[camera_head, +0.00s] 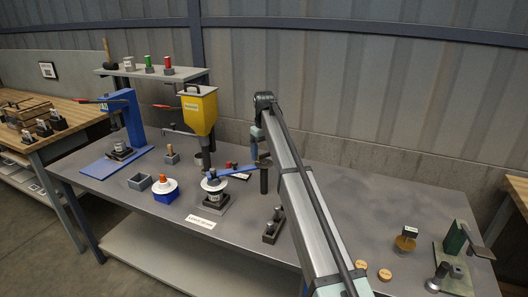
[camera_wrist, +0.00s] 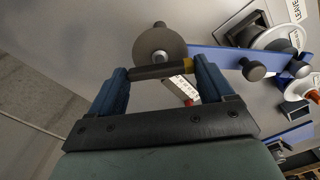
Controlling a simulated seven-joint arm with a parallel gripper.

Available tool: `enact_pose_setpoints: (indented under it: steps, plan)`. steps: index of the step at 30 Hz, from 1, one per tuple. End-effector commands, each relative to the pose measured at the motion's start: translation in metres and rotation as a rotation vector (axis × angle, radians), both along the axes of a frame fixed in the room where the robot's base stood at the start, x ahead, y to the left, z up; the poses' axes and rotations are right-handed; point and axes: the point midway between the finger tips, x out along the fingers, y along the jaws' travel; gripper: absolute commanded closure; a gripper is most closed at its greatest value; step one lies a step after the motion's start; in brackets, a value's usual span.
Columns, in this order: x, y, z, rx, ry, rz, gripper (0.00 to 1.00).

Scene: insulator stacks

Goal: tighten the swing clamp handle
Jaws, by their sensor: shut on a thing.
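The swing clamp has a blue arm (camera_head: 232,171) reaching left from a dark upright post (camera_head: 264,181) to above a white insulator stack (camera_head: 213,185) on a dark base. In the wrist view the blue arm (camera_wrist: 232,60) runs right over the white disc, with a dark knob (camera_wrist: 253,70) on it. A round grey post top (camera_wrist: 150,45) shows beyond my fingers. My gripper (camera_wrist: 162,73) is shut on the clamp handle (camera_wrist: 150,72), a dark rod with a yellow end lying across between the two blue fingers. In the head view my arm partly hides my gripper.
A yellow hopper (camera_head: 199,110) stands behind the clamp. A blue cup with a white disc (camera_head: 165,189) and a grey box (camera_head: 140,181) are to the left. A dark block with pegs (camera_head: 271,228) is in front of the post. A green press (camera_head: 456,240) stands far right.

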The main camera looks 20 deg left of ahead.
Motion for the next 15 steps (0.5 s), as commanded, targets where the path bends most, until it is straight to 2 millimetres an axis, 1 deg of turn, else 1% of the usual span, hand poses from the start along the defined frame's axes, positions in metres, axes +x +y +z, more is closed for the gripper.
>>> enact_pose_setpoints:
  steps: [15]
  plan:
    - [-0.0006,-0.0007,0.0003,-0.001,0.002,-0.489,0.50]
